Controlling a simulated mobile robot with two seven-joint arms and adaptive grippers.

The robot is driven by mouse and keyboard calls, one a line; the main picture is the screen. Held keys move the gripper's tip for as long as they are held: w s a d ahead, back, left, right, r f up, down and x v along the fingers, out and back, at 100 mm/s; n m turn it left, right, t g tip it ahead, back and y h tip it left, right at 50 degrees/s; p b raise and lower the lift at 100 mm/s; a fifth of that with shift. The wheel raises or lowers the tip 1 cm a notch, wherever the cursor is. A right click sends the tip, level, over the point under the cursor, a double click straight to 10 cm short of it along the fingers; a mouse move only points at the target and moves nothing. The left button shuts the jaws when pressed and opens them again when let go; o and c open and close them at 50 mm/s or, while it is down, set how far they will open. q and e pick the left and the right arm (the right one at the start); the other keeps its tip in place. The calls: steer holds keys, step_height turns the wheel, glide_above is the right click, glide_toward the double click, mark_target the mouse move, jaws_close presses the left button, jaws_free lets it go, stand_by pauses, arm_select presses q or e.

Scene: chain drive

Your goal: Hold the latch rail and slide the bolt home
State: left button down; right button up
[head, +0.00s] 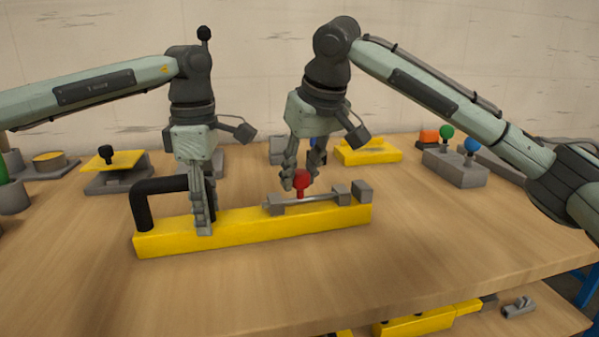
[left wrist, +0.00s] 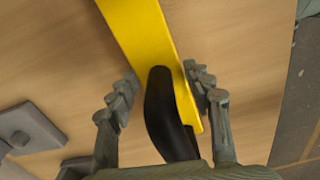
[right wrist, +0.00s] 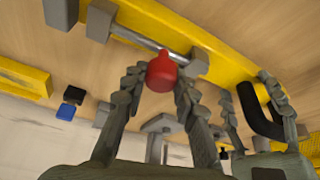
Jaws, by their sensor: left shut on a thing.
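The latch rail (head: 270,232) is a long yellow bar on the table with a black bent handle (head: 142,205) at its left end. The bolt (head: 318,199) is a thin grey rod with a red knob (head: 301,179), lying through grey brackets. A separate grey block (head: 362,191) stands at the rail's right end, with a gap before it. My right gripper (right wrist: 158,85) is open, its fingers either side of the red knob.
Behind the rail stand a yellow block (head: 368,154), a grey box with green and blue knobs (head: 455,168), and a yellow plate with a black knob (head: 112,163). The table in front of the rail is clear. A lower shelf holds more yellow parts (head: 425,324).

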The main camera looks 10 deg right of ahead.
jaws_close()
steer(key=shift+w+d+r, duration=0.1)
steer(key=shift+w+d, duration=0.05)
steer(key=shift+d, duration=1.15)
steer(key=shift+w+d, duration=0.1)
steer(key=shift+d, duration=1.2)
steer(key=o, duration=0.8)
jaws_free()
steer(key=shift+o, duration=0.3)
steer(key=shift+a, duration=0.1)
